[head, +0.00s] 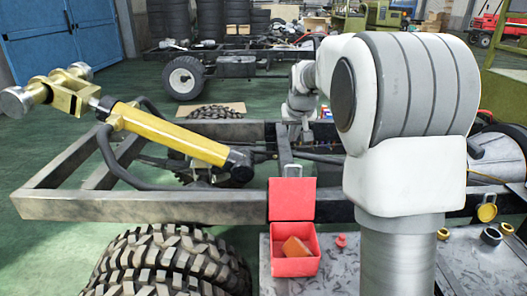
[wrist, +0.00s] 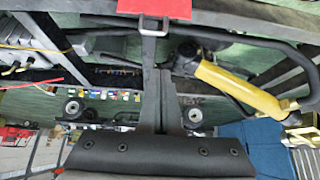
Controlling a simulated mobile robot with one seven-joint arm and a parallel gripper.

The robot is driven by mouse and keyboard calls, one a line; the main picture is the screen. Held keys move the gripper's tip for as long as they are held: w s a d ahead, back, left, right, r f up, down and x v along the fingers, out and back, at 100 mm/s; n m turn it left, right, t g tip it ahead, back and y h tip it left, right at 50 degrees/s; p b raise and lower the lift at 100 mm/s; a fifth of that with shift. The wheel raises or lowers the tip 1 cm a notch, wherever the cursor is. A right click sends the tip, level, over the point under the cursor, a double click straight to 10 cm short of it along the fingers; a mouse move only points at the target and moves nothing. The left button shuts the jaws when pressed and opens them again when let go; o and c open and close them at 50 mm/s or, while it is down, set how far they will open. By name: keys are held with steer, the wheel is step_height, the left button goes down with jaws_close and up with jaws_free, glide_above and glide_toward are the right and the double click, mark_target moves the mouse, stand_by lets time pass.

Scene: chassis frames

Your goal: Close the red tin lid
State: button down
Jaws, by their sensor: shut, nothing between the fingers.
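The red tin (head: 293,264) stands on a worn grey surface in the lower middle of the head view. Its lid (head: 292,199) is open and stands upright at the tin's far side. A brown-orange block (head: 296,247) sits inside the tin. My gripper (head: 291,170) is shut and empty, right at the lid's top edge on its far side. In the wrist view my gripper (wrist: 152,30) reaches up to the red lid (wrist: 155,8), which is cut off by the frame's top. I cannot tell whether they touch.
A small red knob-like piece (head: 341,241) lies right of the tin. A grey chassis rail (head: 150,207) runs behind the lid, with a yellow cylinder (head: 175,137) above it. A big tyre (head: 170,262) stands left of the tin. Several small rings lie at the right.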

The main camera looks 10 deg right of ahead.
steer(key=w+d+r+b+x, duration=0.1)
steer(key=d+b+x, duration=0.1)
steer(key=x, duration=1.5)
steer(key=shift+s+a+r+b, duration=0.15)
steer(key=shift+s+a+b, duration=0.05)
steer(key=shift+s, duration=0.55)
steer(key=shift+s+a+r+b, duration=0.15)
steer(key=shift+s+a+b, duration=0.1)
steer(key=shift+s, duration=0.45)
steer(key=shift+s+a+r+b, duration=0.1)
steer(key=shift+s+a+b, duration=0.1)
steer(key=shift+s, duration=0.55)
steer(key=shift+s+b, duration=0.1)
steer(key=shift+b, duration=0.2)
